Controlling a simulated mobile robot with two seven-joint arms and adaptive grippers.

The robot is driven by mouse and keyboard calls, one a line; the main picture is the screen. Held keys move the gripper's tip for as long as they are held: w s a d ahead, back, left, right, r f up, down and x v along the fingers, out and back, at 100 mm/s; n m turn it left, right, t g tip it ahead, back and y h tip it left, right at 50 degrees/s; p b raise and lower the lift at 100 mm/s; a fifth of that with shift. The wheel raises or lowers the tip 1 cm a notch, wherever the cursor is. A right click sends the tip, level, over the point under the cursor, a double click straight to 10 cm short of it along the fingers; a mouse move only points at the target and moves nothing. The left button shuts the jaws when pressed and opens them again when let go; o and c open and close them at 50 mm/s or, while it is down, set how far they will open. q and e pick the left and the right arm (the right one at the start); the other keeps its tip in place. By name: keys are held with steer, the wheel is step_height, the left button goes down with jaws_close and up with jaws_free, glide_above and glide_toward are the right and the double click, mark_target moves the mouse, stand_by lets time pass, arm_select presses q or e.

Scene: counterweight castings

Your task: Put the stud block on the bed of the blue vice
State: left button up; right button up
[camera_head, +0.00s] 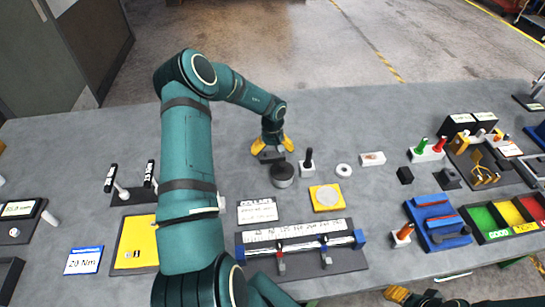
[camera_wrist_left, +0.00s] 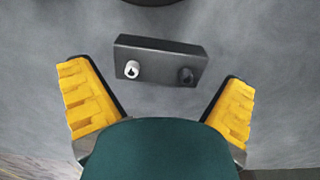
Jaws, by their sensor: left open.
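The stud block is a dark grey bar (camera_wrist_left: 160,61) in the left wrist view, with one pale stud and one dark stud or hole on its near face. In the head view it shows only partly as a dark shape (camera_head: 271,156) under my left gripper (camera_head: 271,145). My left gripper is open, its yellow fingers (camera_wrist_left: 157,80) spread on either side of the block's near side, with nothing held. The blue vice (camera_head: 425,211) stands at the right of the bench, with reddish strips along its jaws. My right gripper (camera_head: 412,296) is partly visible at the bottom edge; its opening is unclear.
A round dark weight (camera_head: 282,175) and a black-handled tool (camera_head: 308,162) stand close to the stud block. A yellow pad with a disc (camera_head: 327,197) and a ruled fixture (camera_head: 300,245) lie nearer. Coloured bins (camera_head: 485,221) adjoin the vice on the right.

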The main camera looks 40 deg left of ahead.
arm_select(q)
steer(key=c, duration=1.5)
